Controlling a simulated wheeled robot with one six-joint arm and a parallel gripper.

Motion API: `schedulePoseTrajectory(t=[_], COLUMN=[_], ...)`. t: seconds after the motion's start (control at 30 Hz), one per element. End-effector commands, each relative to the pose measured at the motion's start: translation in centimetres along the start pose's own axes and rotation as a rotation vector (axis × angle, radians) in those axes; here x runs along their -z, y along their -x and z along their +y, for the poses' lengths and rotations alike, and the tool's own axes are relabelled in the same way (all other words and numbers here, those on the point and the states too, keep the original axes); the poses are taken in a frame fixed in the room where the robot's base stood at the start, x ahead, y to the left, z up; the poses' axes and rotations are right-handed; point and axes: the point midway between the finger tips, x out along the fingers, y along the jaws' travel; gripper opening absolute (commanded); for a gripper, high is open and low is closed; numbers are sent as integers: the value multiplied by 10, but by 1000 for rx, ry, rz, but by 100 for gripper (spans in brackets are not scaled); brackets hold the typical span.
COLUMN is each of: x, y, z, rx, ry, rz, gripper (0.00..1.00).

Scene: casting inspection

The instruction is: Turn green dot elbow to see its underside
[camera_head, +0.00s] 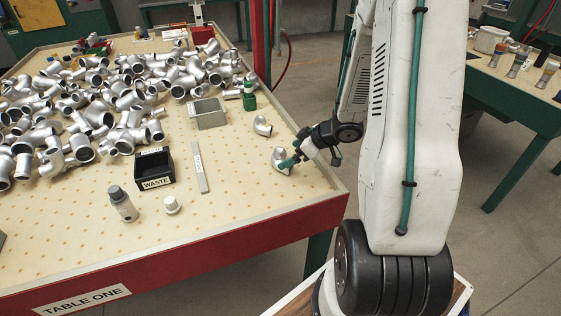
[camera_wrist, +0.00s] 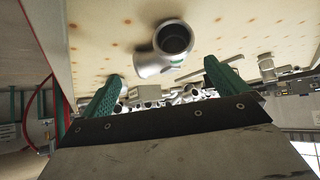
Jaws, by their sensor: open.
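A silver pipe elbow (camera_head: 279,158) lies on the table near its right edge, right at my gripper (camera_head: 290,163). In the wrist view the elbow (camera_wrist: 152,63) shows one round dark opening and a faint greenish mark on its side. My gripper's green fingers (camera_wrist: 163,72) are open, one on each side of the elbow, and I see no clear contact. The elbow's underside is hidden. A second silver elbow (camera_head: 262,126) lies a little farther back, apart from my gripper; no dot shows on it.
A big pile of silver fittings (camera_head: 100,95) covers the table's back left. The front right is clear.

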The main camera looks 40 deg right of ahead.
Motion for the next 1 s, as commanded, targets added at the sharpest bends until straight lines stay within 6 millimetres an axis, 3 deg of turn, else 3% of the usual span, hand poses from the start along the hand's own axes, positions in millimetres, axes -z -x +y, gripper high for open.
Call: schedulePoseTrajectory(t=[0.3, 0.63, 0.67, 0.87, 1.0], x=[2, 3, 3, 3, 3], y=[-45, -54, -53, -53, -53], z=[-1, 0, 0, 0, 0], rx=[1, -3, -3, -3, -4], ry=[0, 1, 1, 1, 1], rz=[-2, -2, -2, -2, -1], gripper=[98, 98, 92, 37, 34])
